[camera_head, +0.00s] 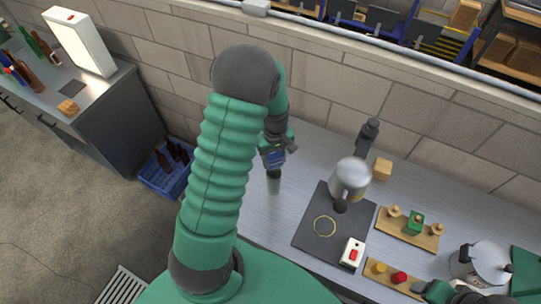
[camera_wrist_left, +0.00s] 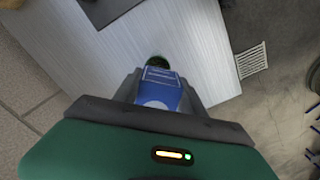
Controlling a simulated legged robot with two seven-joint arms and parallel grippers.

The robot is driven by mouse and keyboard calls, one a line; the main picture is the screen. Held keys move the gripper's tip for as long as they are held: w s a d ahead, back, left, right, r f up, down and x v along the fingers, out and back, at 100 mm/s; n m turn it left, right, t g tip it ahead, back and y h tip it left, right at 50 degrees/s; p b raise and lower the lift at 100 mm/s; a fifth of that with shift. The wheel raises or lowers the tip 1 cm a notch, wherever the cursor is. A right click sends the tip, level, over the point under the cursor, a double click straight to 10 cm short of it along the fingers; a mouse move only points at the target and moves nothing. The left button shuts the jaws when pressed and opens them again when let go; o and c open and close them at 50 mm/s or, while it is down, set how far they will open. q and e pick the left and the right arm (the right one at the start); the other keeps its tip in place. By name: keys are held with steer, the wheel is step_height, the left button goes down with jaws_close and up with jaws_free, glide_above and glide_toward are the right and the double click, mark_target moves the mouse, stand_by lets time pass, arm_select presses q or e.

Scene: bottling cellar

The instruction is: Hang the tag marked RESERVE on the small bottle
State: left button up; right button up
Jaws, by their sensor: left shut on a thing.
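My left gripper (camera_head: 274,163) is shut on a blue tag with white markings. The tag also shows between the fingers in the left wrist view (camera_wrist_left: 158,90); its lettering is too small to read. A small bottle (camera_head: 273,186) with a dark top and a pale greenish body stands on the counter, just below the gripper in the head view. A green round part of it (camera_wrist_left: 157,61) shows just beyond the tag in the left wrist view. I cannot tell whether the tag touches the bottle.
A dark mat (camera_head: 308,240) to the right bears a yellow ring (camera_head: 324,227) and a white box with a red switch (camera_head: 352,253). A metal pot (camera_head: 350,178) stands at its back edge. Wooden peg boards (camera_head: 425,239) lie further right. A blue crate (camera_head: 155,181) of bottles stands left.

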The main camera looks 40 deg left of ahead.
arm_select(q)
steer(key=shift+s+d+f, duration=0.1)
steer(key=shift+f, duration=0.15)
steer(key=shift+s, duration=0.15)
steer(key=d, duration=0.2)
steer(key=shift+d+r+p, duration=0.2)
steer(key=shift+d+p, duration=0.1)
steer(key=shift+p, duration=0.1)
arm_select(e)
steer(key=shift+d+r, duration=0.1)
steer(key=shift+r, duration=0.35)
stand_by(0.7)
